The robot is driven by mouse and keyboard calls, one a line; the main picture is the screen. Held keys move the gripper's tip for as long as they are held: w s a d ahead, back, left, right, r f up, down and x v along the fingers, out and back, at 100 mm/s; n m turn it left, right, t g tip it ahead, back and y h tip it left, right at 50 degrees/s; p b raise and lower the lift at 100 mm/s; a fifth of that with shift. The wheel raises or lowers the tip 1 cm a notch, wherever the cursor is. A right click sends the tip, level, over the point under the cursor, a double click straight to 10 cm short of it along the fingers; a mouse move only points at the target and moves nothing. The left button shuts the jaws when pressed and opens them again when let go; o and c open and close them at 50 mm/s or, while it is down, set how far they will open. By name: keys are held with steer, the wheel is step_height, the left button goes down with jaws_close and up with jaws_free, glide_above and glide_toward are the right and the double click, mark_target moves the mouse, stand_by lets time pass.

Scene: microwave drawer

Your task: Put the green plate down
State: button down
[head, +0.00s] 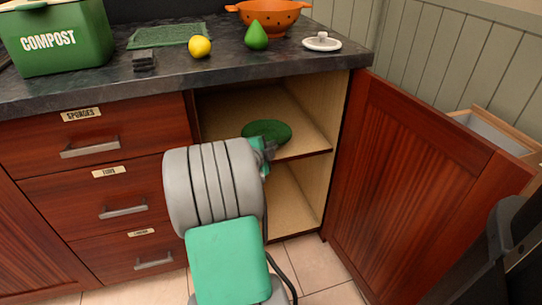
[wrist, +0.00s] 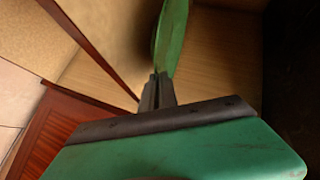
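The green plate (head: 267,131) is inside the open cupboard, above its upper shelf (head: 300,147). In the wrist view the plate (wrist: 171,38) shows nearly edge-on, with its near rim between my fingertips. My gripper (head: 264,150) reaches in from the front and is shut on that rim; its dark fingers show in the wrist view (wrist: 157,88). I cannot tell whether the plate touches the shelf. My arm hides part of the cupboard's left side and front.
The cupboard door (head: 415,180) stands open to the right. Drawers (head: 100,150) are on the left. The countertop (head: 240,65) above holds a compost bin (head: 60,35), a lemon (head: 200,47), a green pear (head: 257,36), a white lid (head: 322,42) and an orange colander (head: 268,15). The visible shelf around the plate is clear.

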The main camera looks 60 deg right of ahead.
step_height(320, 180, down, 2)
steer(key=shift+f, duration=0.1)
steer(key=shift+f+b, duration=0.15)
steer(key=shift+b, duration=0.2)
steer(key=c, duration=1.9)
jaws_free()
steer(key=shift+a, duration=0.1)
steer(key=shift+c, duration=0.2)
